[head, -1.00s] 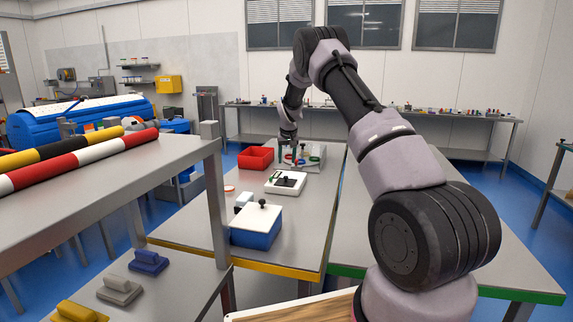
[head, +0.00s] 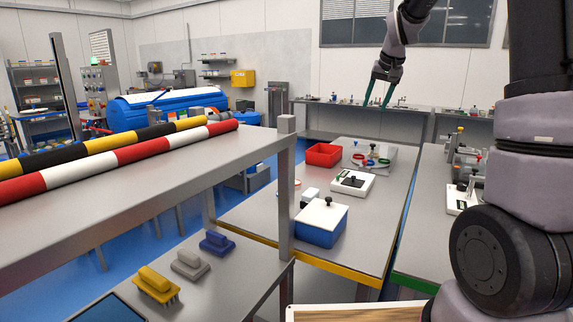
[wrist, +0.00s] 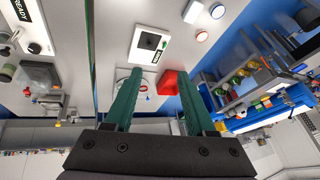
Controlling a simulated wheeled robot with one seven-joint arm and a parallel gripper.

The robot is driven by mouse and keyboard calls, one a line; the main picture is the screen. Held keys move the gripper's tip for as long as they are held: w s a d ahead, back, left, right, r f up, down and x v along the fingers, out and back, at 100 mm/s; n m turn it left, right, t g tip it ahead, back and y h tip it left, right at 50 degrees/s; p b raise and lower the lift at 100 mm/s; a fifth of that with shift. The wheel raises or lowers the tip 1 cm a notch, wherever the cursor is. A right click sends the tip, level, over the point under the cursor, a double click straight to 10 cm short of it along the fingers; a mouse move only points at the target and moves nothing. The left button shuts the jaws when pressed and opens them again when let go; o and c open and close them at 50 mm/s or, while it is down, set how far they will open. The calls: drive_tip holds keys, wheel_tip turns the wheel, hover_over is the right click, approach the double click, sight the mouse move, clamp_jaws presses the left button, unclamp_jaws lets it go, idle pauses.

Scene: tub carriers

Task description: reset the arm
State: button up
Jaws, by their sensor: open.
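My gripper (head: 376,90) is raised in the air above the far end of the yellow-edged table (head: 372,228) in the head view. Its two green fingers are apart with nothing between them. The wrist view also shows the open gripper (wrist: 158,98), with the table below. My arm is lifted at the upper right of the head view and touches nothing that I can see.
A blue tub with a white lid (head: 320,222), a white device with a black panel (head: 352,183) and a red bin (head: 323,155) stand on that table. A grey shelf (head: 130,190) bears striped poles (head: 125,155) at left. The air around the gripper looks clear.

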drive_tip(key=s+a+r, duration=0.1)
drive_tip(key=s+r, duration=0.2)
drive_tip(key=s, duration=0.6)
drive_tip(key=s+a+r, duration=0.1)
drive_tip(key=s+r, duration=0.2)
drive_tip(key=s, duration=0.5)
drive_tip(key=s+a+f+m+t+y, duration=0.1)
drive_tip(key=s+f, duration=0.1)
drive_tip(key=s, duration=1.4)
drive_tip(key=shift+s+f+t, duration=0.3)
drive_tip(key=shift+f, duration=0.05)
drive_tip(key=shift+a, duration=0.15)
